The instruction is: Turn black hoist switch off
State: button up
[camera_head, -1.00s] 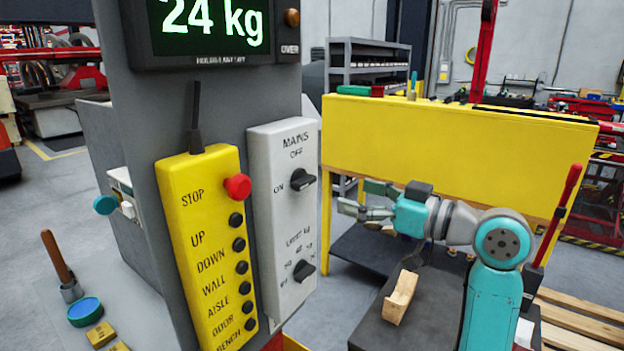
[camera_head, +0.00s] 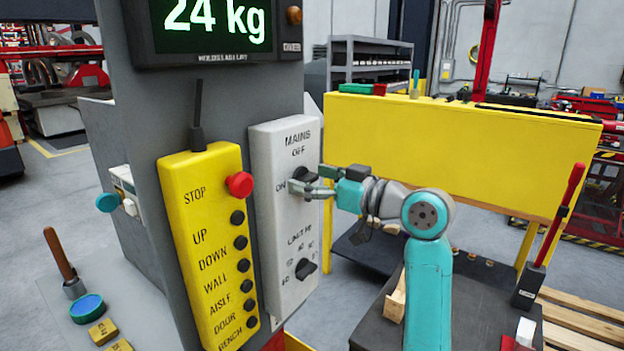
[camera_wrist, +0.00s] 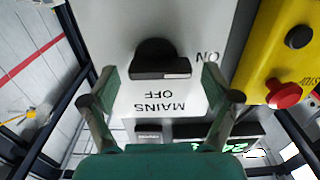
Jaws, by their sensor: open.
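The black MAINS switch (camera_head: 303,184) is a rotary knob on a pale grey panel (camera_head: 272,225). The panel is marked OFF above the knob and ON to its left. In the wrist view the knob (camera_wrist: 160,60) appears upside down, with its pale mark toward the ON label. My gripper (camera_head: 312,184) is at the panel front, right at the knob, and partly covers it in the head view. In the wrist view my gripper (camera_wrist: 160,88) is open, its fingers on either side of the knob and apart from it. Contact is not visible.
A yellow pendant (camera_head: 205,245) with a red stop button (camera_head: 239,184) and several black buttons hangs left of the panel. A lower limit knob (camera_head: 305,268) sits below. A 24 kg display (camera_head: 218,25) is above. A yellow bench (camera_head: 460,155) stands behind my arm.

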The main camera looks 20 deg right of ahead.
jog(key=c, duration=1.1)
jog(key=shift+c, duration=0.2)
jog(key=shift+m, duration=0.4)
jog(key=m, duration=0.3)
jog(key=shift+d+m, duration=0.1)
jog(key=shift+m, duration=0.3)
jog(key=m, duration=0.4)
jog(key=shift+w+d, duration=0.15)
jog(key=m, duration=0.4)
jog(key=shift+w+d+m, duration=0.1)
jog(key=shift+m, duration=0.3)
jog(key=shift+d+f+m, duration=0.1)
jog(key=shift+m, duration=1.8)
